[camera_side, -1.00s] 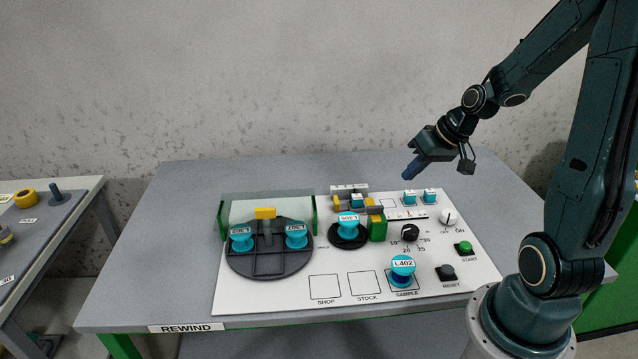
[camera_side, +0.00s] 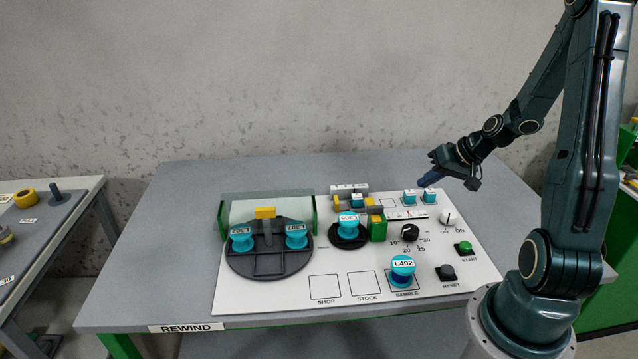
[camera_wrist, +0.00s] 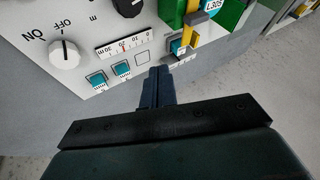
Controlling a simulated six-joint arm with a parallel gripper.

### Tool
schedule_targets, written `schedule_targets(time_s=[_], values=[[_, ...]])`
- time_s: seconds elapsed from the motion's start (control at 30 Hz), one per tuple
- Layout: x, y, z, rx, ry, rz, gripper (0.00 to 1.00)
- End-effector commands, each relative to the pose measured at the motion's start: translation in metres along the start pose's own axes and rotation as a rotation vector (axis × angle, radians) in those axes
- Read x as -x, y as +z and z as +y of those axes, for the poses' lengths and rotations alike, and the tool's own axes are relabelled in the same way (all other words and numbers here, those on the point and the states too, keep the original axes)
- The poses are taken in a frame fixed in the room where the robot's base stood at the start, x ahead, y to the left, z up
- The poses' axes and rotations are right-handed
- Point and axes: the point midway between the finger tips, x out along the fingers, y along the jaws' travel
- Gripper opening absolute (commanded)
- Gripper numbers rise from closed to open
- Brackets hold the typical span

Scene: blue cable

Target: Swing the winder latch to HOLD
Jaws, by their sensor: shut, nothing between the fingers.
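The winder, a black disc (camera_side: 348,243) bearing a teal spool (camera_side: 349,224), sits at the middle of the white panel. A green block with a yellow top (camera_side: 377,222) stands at its right. A small yellow piece (camera_side: 337,203) lies behind the spool; a yellow bar also shows in the wrist view (camera_wrist: 190,31). I cannot tell which yellow part is the latch, or its setting. My gripper (camera_side: 424,183) is shut and empty, above the panel's back right, apart from these parts. Its closed blue fingers show in the wrist view (camera_wrist: 158,71).
Two teal pieces (camera_side: 410,197) (camera_side: 429,196) and a scale strip (camera_side: 407,214) lie near my gripper. An OFF/ON knob (camera_side: 448,217), a black dial (camera_side: 410,232) and a green START button (camera_side: 464,248) stand on the right. A large black turntable (camera_side: 268,264) fills the left.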

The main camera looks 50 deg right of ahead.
Motion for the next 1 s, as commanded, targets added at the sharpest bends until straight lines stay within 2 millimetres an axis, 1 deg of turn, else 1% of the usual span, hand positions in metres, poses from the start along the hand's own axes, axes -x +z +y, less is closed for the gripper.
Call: schedule_targets(time_s=[0.27,0.47,1.0], values=[[-0.005,0.000,0.000,0.000,-0.001,-0.001,0.00],[-0.018,0.001,0.000,0.000,-0.003,-0.003,0.00],[-0.080,0.001,0.000,0.001,-0.004,-0.003,0.00]])
